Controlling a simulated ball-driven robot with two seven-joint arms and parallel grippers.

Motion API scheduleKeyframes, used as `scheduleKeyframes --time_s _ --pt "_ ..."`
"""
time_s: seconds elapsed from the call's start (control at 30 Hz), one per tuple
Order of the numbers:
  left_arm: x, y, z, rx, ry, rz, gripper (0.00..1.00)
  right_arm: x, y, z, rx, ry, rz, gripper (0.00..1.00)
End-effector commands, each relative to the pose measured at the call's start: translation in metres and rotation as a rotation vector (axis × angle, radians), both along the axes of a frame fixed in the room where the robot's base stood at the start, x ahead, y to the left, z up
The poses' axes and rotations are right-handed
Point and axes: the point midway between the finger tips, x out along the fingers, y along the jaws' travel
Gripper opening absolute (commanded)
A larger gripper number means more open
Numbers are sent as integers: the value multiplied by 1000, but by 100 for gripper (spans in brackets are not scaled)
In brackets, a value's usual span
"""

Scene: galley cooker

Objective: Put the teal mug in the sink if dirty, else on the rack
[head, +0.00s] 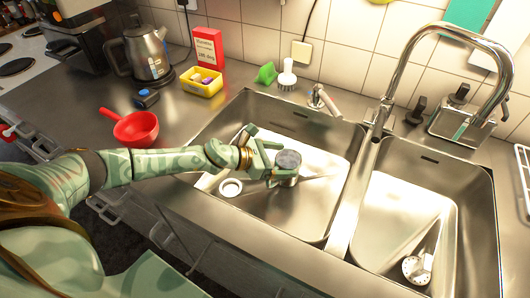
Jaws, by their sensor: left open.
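A small grey-teal mug (288,168) is in the left sink basin (318,215), with its round, dark grey top facing up. Whether it is dirty inside cannot be made out. My left gripper (268,164) is open at the mug's left side, with its fingers close to it. Whether they touch it, and whether the mug rests on the basin floor, I cannot tell. A rack (524,168) of pale wire shows partly at the right edge. My right gripper is not in view.
A tall curved tap (440,32) stands between the basins. The right basin (395,205) holds a metal piece near its drain. A red pan (136,128), kettle (147,52) and yellow tub (202,84) stand on the left counter. A green sponge (266,73) and brush (287,76) are behind the sink.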

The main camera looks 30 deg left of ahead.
Motion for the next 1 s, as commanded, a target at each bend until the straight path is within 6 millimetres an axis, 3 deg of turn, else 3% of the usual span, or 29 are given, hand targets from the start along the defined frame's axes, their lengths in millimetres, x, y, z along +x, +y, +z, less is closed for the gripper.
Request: scheduleKeyframes --time_s 0.3,0.43,0.6,1.0 --pt "-54 47 26 3 7 0 87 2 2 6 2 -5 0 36" --pt "-69 60 35 2 5 0 87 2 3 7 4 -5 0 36" --pt "-77 68 41 2 2 -1 87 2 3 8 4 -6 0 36" --pt "-78 69 43 2 1 -2 87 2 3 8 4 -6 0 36"
